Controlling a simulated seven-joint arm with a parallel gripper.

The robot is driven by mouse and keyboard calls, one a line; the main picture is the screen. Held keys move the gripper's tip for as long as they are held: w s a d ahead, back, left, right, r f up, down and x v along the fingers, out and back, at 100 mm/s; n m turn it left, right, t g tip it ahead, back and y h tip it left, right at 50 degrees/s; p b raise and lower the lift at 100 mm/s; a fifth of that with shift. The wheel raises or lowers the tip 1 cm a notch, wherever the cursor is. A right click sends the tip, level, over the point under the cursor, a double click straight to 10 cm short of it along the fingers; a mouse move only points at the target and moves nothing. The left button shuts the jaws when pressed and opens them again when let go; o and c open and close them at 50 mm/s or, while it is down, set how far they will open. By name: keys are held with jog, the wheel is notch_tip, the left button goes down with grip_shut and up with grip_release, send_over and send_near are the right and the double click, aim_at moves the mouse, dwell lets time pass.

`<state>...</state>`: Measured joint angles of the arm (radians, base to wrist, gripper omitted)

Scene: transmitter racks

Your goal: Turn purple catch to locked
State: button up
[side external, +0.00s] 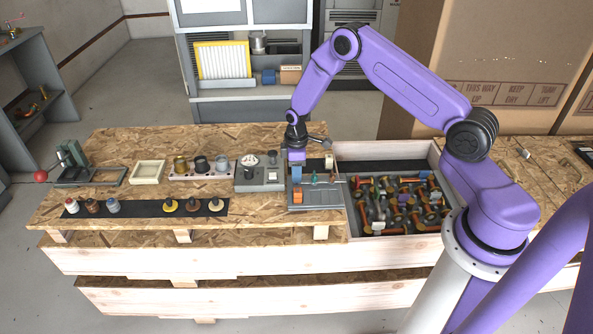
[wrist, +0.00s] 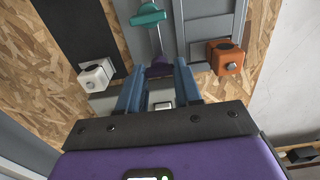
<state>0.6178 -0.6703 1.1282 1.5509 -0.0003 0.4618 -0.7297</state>
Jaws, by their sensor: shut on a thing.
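The purple catch (wrist: 158,68) shows in the wrist view between the tips of my gripper's blue fingers. My gripper (wrist: 158,78) is shut on it. The fingers hide its sides, so its exact angle and any locked mark cannot be made out. A thin metal rod with a teal handle (wrist: 148,15) extends beyond the catch. In the side view, my gripper (side external: 297,164) points down at the back of the grey panel (side external: 322,199), and the catch is hidden there.
In the wrist view, a white block (wrist: 97,75) and an orange block (wrist: 225,57) flank the fingers. In the side view, a crate (side external: 350,223) of jumbled parts stands right of the panel. A grey box with a dial (side external: 251,184) stands close on its left.

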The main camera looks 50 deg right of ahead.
jog(key=m, duration=0.4)
jog(key=shift+m, duration=0.4)
jog(key=m, duration=0.4)
jog(key=shift+m, duration=0.3)
jog(key=m, duration=0.4)
jog(key=shift+m, duration=2.3)
jog(key=o, duration=1.1)
jog(key=shift+c, duration=0.2)
notch_tip(320, 180, up, 18)
jog(key=shift+f, duration=0.25)
